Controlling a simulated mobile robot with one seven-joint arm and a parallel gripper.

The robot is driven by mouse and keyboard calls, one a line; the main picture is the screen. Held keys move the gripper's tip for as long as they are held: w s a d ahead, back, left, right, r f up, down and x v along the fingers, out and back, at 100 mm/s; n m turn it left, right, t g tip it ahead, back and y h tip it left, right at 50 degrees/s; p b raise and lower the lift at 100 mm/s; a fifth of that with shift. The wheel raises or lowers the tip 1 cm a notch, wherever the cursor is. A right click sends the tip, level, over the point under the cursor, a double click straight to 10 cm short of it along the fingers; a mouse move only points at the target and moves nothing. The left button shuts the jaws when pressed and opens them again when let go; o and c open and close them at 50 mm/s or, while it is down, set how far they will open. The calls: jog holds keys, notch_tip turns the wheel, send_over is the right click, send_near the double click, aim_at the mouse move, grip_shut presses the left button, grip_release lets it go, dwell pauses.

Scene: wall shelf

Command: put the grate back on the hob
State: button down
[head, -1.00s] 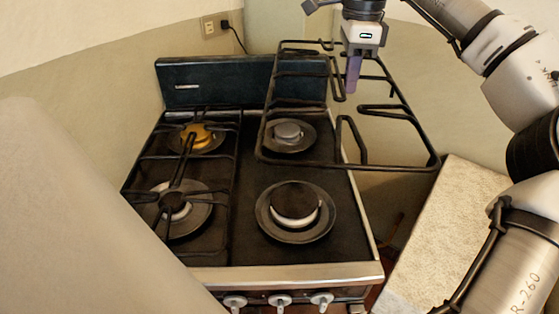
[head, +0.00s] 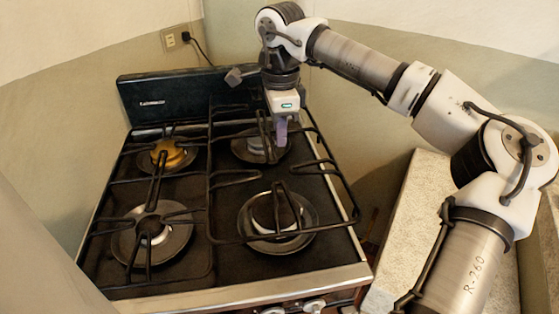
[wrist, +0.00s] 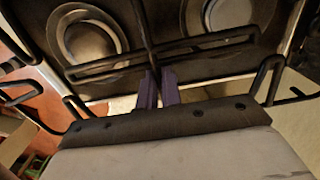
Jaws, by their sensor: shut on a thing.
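The black grate (head: 343,187) is held above the right half of the hob (head: 222,245), over the two right burners. It looks slightly off to the right, and its right side reaches near the hob's right edge. I cannot tell whether any part of it touches the hob. My gripper (head: 281,143) is shut on a bar of the grate near its back part. In the wrist view my gripper (wrist: 157,88) pinches that bar, with burner dishes (wrist: 88,40) beyond it. A second grate (head: 158,213) sits on the left half of the hob.
A dark back panel (head: 165,97) stands behind the hob, against the wall. A pale speckled block (head: 405,215) stands to the right of the stove. A wall socket with a plug (head: 177,39) is at the back.

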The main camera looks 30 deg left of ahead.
jog(key=shift+f+p, duration=0.35)
jog(key=shift+f, duration=3.55)
jog(key=shift+f, duration=0.1)
jog(key=shift+f, duration=0.15)
jog(key=c, duration=1.6)
grip_release()
notch_tip(320, 180, up, 12)
jog(key=shift+r+b, duration=0.2)
jog(key=shift+b, duration=0.25)
